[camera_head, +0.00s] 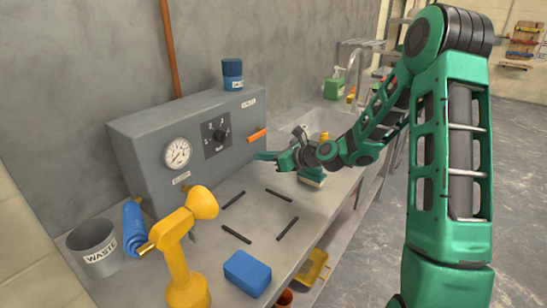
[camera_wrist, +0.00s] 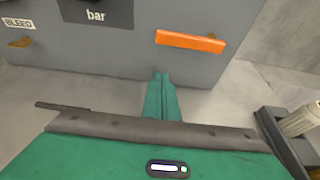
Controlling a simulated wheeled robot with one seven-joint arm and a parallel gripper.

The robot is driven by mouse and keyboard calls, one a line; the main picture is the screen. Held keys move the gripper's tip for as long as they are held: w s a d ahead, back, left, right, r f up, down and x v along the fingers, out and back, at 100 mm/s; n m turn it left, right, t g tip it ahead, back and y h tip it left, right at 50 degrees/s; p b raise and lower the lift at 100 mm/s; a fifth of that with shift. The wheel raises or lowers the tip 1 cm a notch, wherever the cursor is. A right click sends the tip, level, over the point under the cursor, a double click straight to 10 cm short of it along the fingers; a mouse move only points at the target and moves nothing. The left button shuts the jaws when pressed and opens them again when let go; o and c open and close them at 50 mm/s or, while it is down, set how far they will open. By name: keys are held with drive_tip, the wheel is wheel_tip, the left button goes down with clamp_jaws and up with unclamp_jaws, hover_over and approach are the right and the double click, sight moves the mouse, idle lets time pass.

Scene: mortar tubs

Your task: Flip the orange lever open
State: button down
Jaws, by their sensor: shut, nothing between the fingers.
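The orange lever (camera_head: 257,135) is on the front of the grey box (camera_head: 160,135), near the box's right end. In the wrist view the orange lever (camera_wrist: 190,41) lies nearly level, its right end slightly lower. My gripper (camera_head: 258,155) is shut and empty, just below the lever in the head view. In the wrist view my gripper (camera_wrist: 161,76) shows its green fingers together, pointing at the box face, below the lever's left end. A gap shows between fingertips and lever. I cannot tell whether the fingertips touch the box.
On the bench are a yellow lamp-like object (camera_head: 181,255), a blue block (camera_head: 247,273), a waste bin (camera_head: 95,247) and several black strips. A sink lies behind my arm.

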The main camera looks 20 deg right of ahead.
drive_tip(key=x, duration=0.2)
drive_tip(key=shift+w+a+f, duration=0.1)
drive_tip(key=shift+w+a, duration=0.15)
drive_tip(key=shift+w, duration=0.05)
wheel_tip(320, 180, up, 2)
drive_tip(key=shift+s+d+r, duration=0.1)
drive_tip(key=shift+s+r, duration=0.05)
drive_tip(key=shift+r, duration=0.9)
